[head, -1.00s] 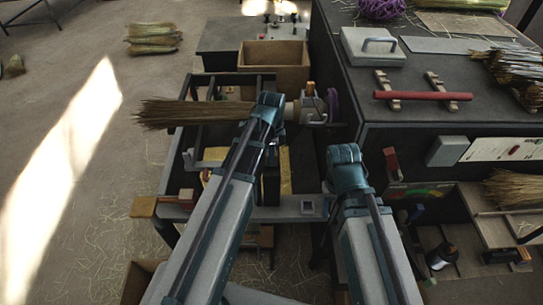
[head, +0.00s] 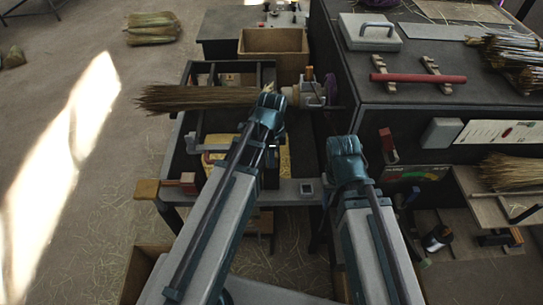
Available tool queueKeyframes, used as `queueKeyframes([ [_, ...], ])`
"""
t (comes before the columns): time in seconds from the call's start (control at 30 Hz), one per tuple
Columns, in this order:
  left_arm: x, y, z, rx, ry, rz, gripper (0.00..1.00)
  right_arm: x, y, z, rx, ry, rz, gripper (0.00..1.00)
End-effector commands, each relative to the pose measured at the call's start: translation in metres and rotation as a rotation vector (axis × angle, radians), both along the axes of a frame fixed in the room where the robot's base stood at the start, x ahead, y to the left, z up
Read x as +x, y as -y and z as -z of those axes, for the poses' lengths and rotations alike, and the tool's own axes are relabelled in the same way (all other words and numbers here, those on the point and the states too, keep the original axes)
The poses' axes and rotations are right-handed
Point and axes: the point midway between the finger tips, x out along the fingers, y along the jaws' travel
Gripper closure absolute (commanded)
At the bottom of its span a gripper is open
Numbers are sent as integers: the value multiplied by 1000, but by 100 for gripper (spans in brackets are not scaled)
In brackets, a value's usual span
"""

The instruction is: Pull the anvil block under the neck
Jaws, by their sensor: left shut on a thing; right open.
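A broom (head: 190,98) lies sideways across the bench frame, its bristles to the left and its neck end at the clamp head (head: 308,92) on the right. My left gripper (head: 270,146) is just in front of the neck end, mostly hidden under my own wrist. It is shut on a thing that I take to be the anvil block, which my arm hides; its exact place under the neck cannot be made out. My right gripper (head: 345,160) is open, right of the bench frame and beside the dark cabinet, its fingers mostly hidden by the wrist.
The bench's front rail (head: 290,189) carries a red block (head: 188,182) and a wooden end piece (head: 147,189). A cardboard box (head: 274,42) stands behind. The dark cabinet (head: 440,98) blocks the right side. Open floor (head: 100,215) lies left.

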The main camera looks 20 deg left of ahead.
Motion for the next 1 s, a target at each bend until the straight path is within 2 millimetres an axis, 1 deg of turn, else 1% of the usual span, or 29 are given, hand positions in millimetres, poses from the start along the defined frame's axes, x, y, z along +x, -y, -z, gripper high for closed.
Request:
queueKeyframes([
  [0.03, -6, 2, 1, -3, -12, 1, 70, 0, 0, 1, 0, 0, 0, 45],
  [0.17, -6, 1, 1, -3, -10, 1, 46, 0, 0, 1, 0, 0, 0, 45],
  [0.2, -5, 1, 1, -3, -10, 1, 45, 0, 0, 1, 0, 0, 0, 45],
  [0.5, -3, 1, 0, -2, -7, 1, 45, 0, 0, 0, 0, 0, 0, 45],
  [0.67, -3, 1, -6, -2, -6, 1, 45, 0, 0, -6, 0, 0, 0, 45],
  [0.87, -3, 1, -25, -2, -6, 1, 45, 0, 0, -25, 0, 0, 0, 45],
  [1.0, -3, 1, -45, -2, -6, 1, 45, 0, 0, -45, 0, 0, 0, 45],
])
